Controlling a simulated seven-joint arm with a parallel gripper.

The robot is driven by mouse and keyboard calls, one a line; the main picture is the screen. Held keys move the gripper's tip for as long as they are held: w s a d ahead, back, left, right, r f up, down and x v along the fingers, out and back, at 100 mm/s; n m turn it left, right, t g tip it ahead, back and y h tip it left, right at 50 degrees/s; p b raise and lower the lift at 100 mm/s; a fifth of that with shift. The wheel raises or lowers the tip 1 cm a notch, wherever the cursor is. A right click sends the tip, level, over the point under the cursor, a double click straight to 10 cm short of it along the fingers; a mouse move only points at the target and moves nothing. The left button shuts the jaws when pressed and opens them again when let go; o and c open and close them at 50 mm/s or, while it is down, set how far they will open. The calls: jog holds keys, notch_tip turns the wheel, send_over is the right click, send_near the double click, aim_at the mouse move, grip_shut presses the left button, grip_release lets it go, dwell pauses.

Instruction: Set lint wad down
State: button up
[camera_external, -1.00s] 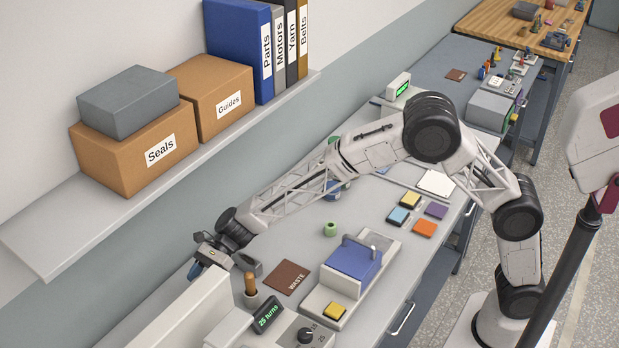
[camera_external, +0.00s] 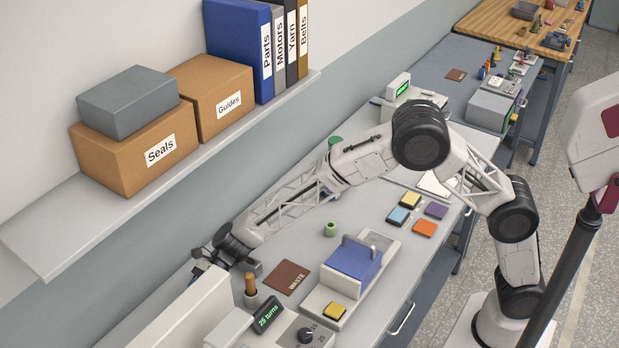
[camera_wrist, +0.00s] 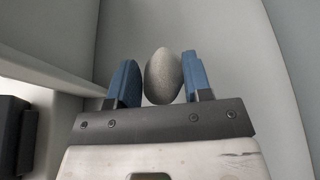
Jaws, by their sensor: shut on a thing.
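A grey, egg-shaped lint wad (camera_wrist: 163,77) sits between the two blue fingers of my gripper (camera_wrist: 158,82) in the wrist view. My gripper is shut on it. In the external view my gripper (camera_external: 198,271) is low at the far left of the bench, close to the wall and behind a long white housing. The wad cannot be made out there, and the fingers are mostly hidden. A brown square mat marked WASTE (camera_external: 282,274) lies flat on the bench to the right of my gripper, with nothing on it.
The white housing (camera_external: 185,310) and a post with an orange-brown top (camera_external: 251,284) stand near my gripper. A "25 turns" display (camera_external: 268,314), a blue-topped tray unit (camera_external: 352,262) and a green ring (camera_external: 330,229) are farther right. A shelf with boxes (camera_external: 150,150) overhangs the wall side.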

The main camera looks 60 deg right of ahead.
jog(key=shift+f, duration=1.15)
jog(key=shift+f, duration=1.9)
jog(key=o, duration=0.9)
jog(key=shift+f, duration=0.15)
jog(key=shift+r, duration=0.2)
jog(key=v, duration=1.2)
jog(key=shift+f, duration=0.1)
